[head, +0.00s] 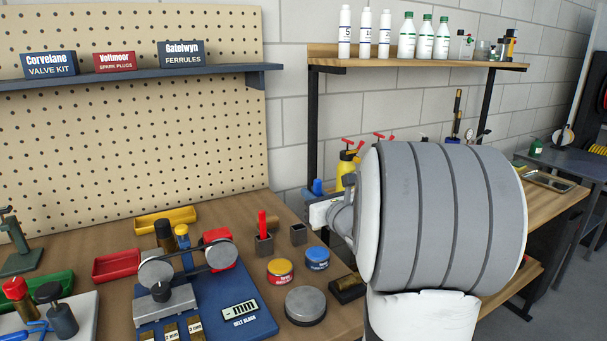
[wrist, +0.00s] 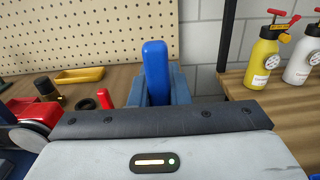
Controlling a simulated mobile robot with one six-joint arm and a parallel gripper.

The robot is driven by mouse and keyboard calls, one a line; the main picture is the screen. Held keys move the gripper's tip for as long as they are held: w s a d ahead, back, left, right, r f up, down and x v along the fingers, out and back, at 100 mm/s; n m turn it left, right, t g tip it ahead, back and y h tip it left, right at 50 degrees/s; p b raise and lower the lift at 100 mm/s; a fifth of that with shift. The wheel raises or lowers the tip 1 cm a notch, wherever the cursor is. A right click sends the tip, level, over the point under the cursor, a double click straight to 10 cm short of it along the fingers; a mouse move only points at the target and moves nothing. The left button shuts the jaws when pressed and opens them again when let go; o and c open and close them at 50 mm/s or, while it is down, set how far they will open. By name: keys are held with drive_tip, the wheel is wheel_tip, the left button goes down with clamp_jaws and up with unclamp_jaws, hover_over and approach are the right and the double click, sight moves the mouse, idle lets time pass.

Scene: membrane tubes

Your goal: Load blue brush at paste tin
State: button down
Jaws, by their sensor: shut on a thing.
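The blue brush (head: 317,187) shows its blue handle top by my gripper (head: 322,194) in the head view. In the wrist view the blue brush (wrist: 156,72) stands upright between the blue-grey jaws of my gripper (wrist: 158,88), which are shut on it. Its lower end is hidden. My gripper is above and apart from both.
A red brush (head: 263,228) stands in a square holder behind the tins, beside an empty square holder (head: 298,235).

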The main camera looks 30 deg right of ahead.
drive_tip(key=shift+s+f+b, duration=0.2)
drive_tip(key=shift+f+b, duration=0.8)
drive_tip(key=shift+f, duration=0.55)
drive_tip(key=shift+s+f+b, duration=0.2)
drive_tip(key=shift+f+b, duration=0.75)
drive_tip(key=shift+f, duration=0.55)
drive_tip(key=shift+f+b, duration=0.65)
drive_tip(key=shift+b, duration=0.15)
idle(0.5)
wheel_tip(320, 180, up, 7)
drive_tip(key=p, duration=0.4)
drive_tip(key=shift+r, duration=0.15)
drive_tip(key=shift+s, duration=0.1)
idle(0.8)
